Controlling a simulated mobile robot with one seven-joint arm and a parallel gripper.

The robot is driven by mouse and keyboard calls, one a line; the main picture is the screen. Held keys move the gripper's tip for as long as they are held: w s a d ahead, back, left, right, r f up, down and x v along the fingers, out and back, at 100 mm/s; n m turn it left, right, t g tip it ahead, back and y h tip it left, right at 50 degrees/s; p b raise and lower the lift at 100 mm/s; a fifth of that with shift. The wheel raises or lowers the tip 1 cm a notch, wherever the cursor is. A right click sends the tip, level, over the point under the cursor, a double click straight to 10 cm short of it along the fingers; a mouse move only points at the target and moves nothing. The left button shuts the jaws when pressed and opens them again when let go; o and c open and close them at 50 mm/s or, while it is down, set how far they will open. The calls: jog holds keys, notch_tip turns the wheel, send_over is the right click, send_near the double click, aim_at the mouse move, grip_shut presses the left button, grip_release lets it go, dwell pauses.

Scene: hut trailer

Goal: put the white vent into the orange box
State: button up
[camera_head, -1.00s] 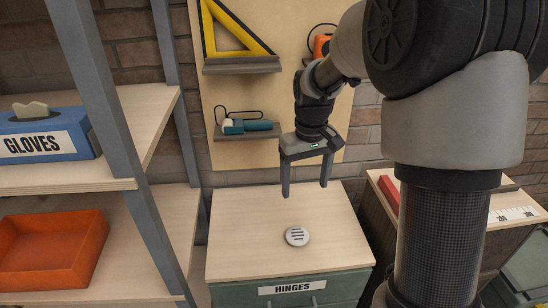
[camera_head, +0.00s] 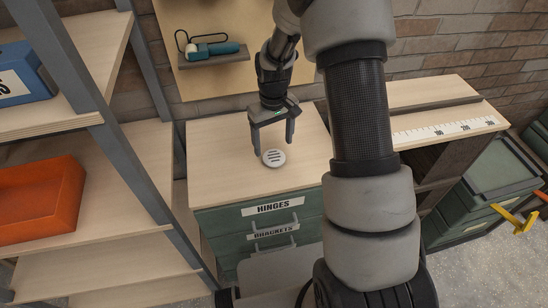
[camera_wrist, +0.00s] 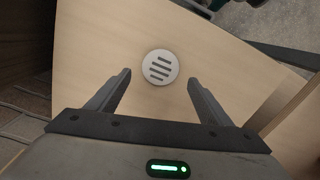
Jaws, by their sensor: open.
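The white vent (camera_head: 273,158) is a small round disc with dark slots. It lies flat on the wooden top of the drawer cabinet (camera_head: 225,185). In the wrist view the vent (camera_wrist: 160,67) sits just beyond my fingertips, roughly centred between them. My gripper (camera_head: 273,150) is open and empty, just above and behind the vent in the head view; it also shows in the wrist view (camera_wrist: 158,82). I cannot tell whether a finger touches the vent. The orange box (camera_head: 38,198) stands on a shelf at the left, and its visible inside looks empty.
Grey shelf posts (camera_head: 105,130) stand between the cabinet and the orange box. A blue box (camera_head: 22,75) sits on the shelf above. A pegboard (camera_head: 210,75) with a teal tool (camera_head: 212,48) hangs behind. A bench with a ruler (camera_head: 445,128) is at the right.

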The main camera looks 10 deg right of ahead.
aim_at(274, 156)
jog(key=f, duration=0.5)
jog(key=shift+s+f, duration=0.1)
jog(key=shift+s, duration=0.1)
jog(key=shift+c, duration=0.2)
jog(key=c, duration=1.1)
jog(key=shift+r, duration=0.2)
